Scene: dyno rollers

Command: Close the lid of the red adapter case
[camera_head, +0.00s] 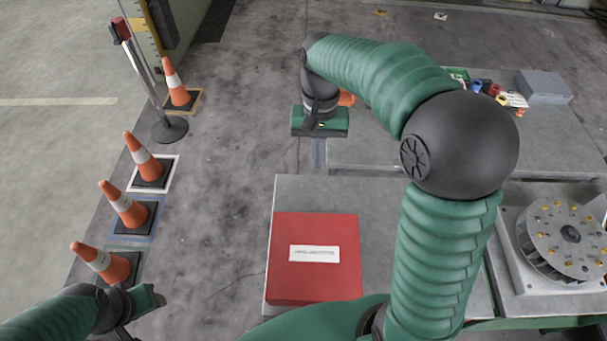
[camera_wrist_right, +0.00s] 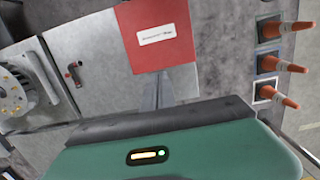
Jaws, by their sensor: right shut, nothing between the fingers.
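The red adapter case (camera_head: 315,230) lies on the grey table in front of me, with a white label on its top. Its top looks flat and the lid appears down; I see no open inside. The case also shows at the top of the right wrist view (camera_wrist_right: 155,55). My right gripper (camera_head: 320,122) is beyond the far edge of the case, apart from it, shut and empty. Its narrow fingers show in the right wrist view (camera_wrist_right: 157,92), pointing toward the case. My left gripper (camera_head: 140,305) is at the lower left, away from the case; its fingers are not clear.
The grey table (camera_head: 290,190) has bare room around the case. A round metal rotor (camera_head: 565,235) stands at the right. A farther table holds small coloured items (camera_head: 485,90) and a grey box (camera_head: 543,87). Several orange cones (camera_head: 145,160) and a post stand on the floor at left.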

